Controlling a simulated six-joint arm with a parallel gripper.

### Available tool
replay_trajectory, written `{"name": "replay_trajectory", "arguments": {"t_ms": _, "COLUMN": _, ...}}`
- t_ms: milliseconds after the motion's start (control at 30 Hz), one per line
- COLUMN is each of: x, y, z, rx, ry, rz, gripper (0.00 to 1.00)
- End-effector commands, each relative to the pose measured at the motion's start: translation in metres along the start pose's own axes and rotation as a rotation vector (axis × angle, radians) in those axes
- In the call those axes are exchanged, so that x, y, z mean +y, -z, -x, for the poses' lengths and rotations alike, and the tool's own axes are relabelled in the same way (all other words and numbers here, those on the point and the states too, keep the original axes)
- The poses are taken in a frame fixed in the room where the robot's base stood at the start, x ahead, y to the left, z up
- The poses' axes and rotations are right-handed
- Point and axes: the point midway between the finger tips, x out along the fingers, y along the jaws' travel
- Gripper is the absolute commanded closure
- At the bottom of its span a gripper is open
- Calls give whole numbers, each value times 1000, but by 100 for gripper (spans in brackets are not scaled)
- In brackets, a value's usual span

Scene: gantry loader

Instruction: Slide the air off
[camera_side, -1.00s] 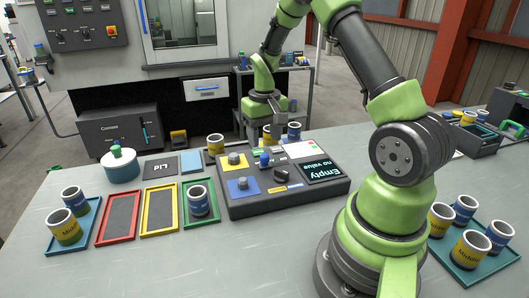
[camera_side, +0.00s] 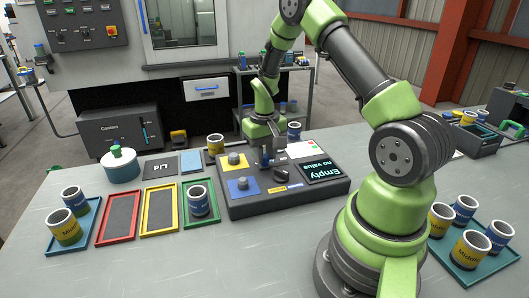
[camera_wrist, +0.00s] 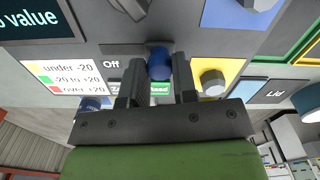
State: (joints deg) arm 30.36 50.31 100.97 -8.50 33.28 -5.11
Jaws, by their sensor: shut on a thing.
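The control panel (camera_side: 238,207) is a dark grey box on the table with a yellow patch, a blue patch, knobs and a display. A blue knob (camera_wrist: 158,62) stands up from it, with the word Off to its left in the wrist view and a green label, partly hidden, just below. My gripper (camera_side: 266,160) is over the panel, pointing down. In the wrist view my gripper (camera_wrist: 159,75) has one finger on each side of the blue knob and is shut on it. The slot under the knob is hidden.
A yellow patch with a grey knob (camera_wrist: 213,83) is right of my fingers in the wrist view. A black dial (camera_side: 282,174) and the display (camera_side: 322,171) reading "Empty no value" are nearby. Cups stand behind the panel.

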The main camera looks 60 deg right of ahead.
Motion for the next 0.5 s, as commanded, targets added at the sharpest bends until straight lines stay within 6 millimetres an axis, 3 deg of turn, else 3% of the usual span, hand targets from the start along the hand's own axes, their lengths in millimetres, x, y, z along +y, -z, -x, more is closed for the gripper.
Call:
{"name": "replay_trajectory", "arguments": {"t_ms": 300, "x": 44, "y": -9, "z": 1, "rx": 0, "ry": 0, "rz": -5, "gripper": 100}}
{"name": "replay_trajectory", "arguments": {"t_ms": 500, "x": 54, "y": -11, "z": 1, "rx": 1, "ry": -1, "rz": 1, "gripper": 100}}
